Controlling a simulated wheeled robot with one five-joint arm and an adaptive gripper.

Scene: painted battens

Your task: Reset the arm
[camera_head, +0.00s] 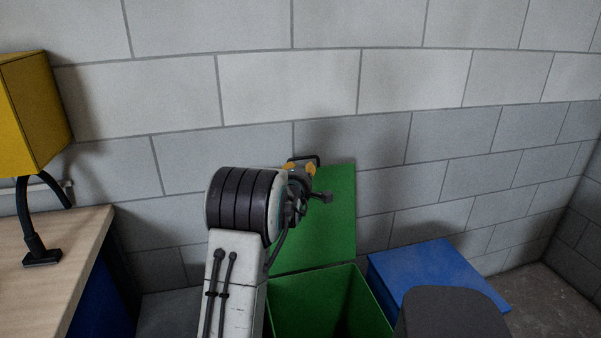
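My arm (235,270) rises from the bottom middle of the picture, white with a dark ribbed joint. My gripper (314,190) is at its far end, mostly hidden behind this joint. Some orange and dark parts of it show, in front of the raised green lid (335,225). Whether its fingers are open or shut cannot be seen, and I see nothing held.
A green bin (345,295) stands open below the gripper, its visible inside empty. A blue box (436,272) with a flat top is right of it. A wooden desk (60,250) with a yellow-shaded lamp (30,115) is at left. A grey block wall (290,85) closes the back.

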